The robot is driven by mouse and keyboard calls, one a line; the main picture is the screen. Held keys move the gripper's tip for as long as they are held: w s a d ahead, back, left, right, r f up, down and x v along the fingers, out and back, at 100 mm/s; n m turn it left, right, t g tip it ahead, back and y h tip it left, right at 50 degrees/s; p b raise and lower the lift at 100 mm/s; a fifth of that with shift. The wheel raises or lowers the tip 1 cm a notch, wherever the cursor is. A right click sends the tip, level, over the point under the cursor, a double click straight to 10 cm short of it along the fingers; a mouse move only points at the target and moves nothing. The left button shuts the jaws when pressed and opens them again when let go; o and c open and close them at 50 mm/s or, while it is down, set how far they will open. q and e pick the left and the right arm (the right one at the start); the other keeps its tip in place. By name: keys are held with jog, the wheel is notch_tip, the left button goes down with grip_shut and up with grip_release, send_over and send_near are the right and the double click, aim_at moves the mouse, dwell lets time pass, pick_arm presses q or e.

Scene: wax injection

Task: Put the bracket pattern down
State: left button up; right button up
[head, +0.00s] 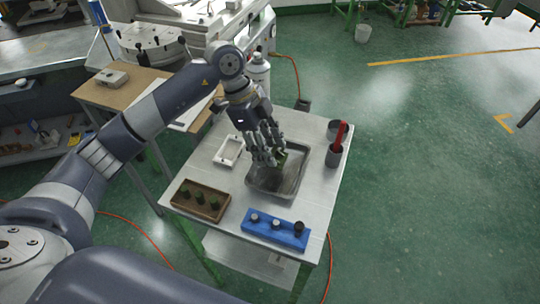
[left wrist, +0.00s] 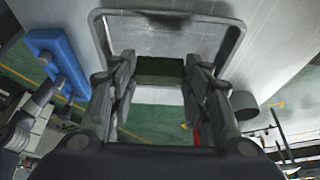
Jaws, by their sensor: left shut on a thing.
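The bracket pattern is a small dark green block (head: 282,158), partly hidden by fingers in the head view. My left gripper (head: 270,157) is shut on it, over the grey metal tray (head: 292,192). In the left wrist view, the green block (left wrist: 160,70) sits between the two fingers (left wrist: 160,82), with the tray rim (left wrist: 97,24) around them. I cannot tell whether the block touches the tray floor. My right gripper is not in view.
A wooden tray (head: 181,206) with several green pieces and a blue block (head: 262,236) with grey and black knobs stand at the table's front. A white frame (head: 221,157) lies left of the metal tray. Dark cups (head: 333,157), one with a red handle (head: 341,133), stand right.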

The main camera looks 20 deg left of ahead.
pick_arm(q)
notch_tip(320, 180, down, 4)
jog(key=shift+r+p, duration=0.1)
jog(key=shift+p, duration=0.3)
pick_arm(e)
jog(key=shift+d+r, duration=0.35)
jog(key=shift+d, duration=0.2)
pick_arm(q)
jog(key=shift+f, duration=0.2)
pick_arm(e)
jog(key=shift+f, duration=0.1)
pick_arm(q)
jog(key=o, duration=0.9)
jog(key=shift+r, duration=0.2)
jog(key=b+v, duration=0.2)
jog(key=v, duration=1)
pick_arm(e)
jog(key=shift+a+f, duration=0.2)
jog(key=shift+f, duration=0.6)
